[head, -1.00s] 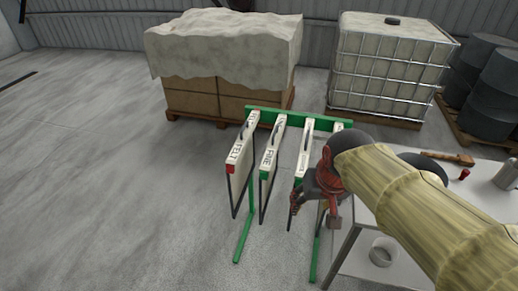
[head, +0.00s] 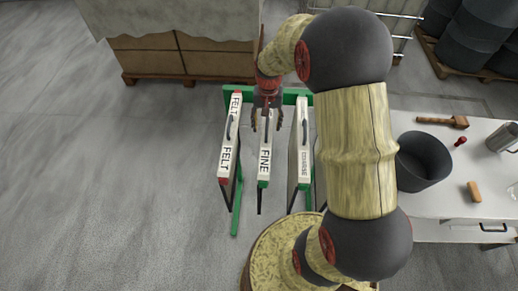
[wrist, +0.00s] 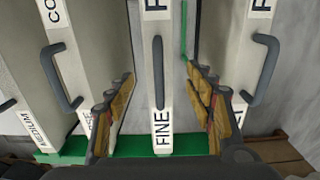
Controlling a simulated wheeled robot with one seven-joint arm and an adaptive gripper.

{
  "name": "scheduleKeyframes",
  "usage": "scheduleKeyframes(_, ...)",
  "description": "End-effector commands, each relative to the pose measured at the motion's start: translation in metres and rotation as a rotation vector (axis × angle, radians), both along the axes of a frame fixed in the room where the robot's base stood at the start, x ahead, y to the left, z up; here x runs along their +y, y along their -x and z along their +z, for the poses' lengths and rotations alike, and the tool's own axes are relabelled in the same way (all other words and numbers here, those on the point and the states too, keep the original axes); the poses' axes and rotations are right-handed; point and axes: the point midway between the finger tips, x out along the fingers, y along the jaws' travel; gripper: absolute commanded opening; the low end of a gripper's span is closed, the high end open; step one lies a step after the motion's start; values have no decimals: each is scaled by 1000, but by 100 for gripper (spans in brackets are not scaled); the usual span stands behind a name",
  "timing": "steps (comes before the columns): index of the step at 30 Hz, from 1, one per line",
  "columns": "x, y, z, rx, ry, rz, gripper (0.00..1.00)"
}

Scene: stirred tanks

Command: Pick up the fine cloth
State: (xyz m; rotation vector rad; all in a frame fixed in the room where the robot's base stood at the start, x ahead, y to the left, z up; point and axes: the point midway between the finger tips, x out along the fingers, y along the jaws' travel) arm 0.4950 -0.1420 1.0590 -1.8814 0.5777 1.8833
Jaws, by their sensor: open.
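The fine cloth (head: 264,164) is a narrow white-topped frame labelled FINE, hanging in a green rack between the felt and coarse frames. In the wrist view the fine cloth (wrist: 160,113) runs upright through the middle, with a dark bar handle (wrist: 158,72) along its top. My gripper (head: 265,122) is above its far part. In the wrist view my gripper (wrist: 157,78) is open, with one finger on each side of the fine cloth's top bar and handle. I see gaps between the fingers and the bar. Part of the frame is hidden under my gripper in the head view.
The felt frame (head: 229,150) hangs to the left and the coarse frame (head: 303,150) to the right, both close by. A white table (head: 440,200) with a dark bucket (head: 423,162) and mallet (head: 443,122) stands right. Boxes (head: 180,60) stand behind the rack (head: 236,212).

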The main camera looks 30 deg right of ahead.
Motion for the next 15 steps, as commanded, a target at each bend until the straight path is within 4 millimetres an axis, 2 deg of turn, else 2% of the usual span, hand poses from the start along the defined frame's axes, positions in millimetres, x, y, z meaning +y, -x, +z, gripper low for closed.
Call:
scheduleKeyframes(8,0,1,-25,2,0,1,54)
scheduleKeyframes(15,0,0,-58,1,-1,1,54)
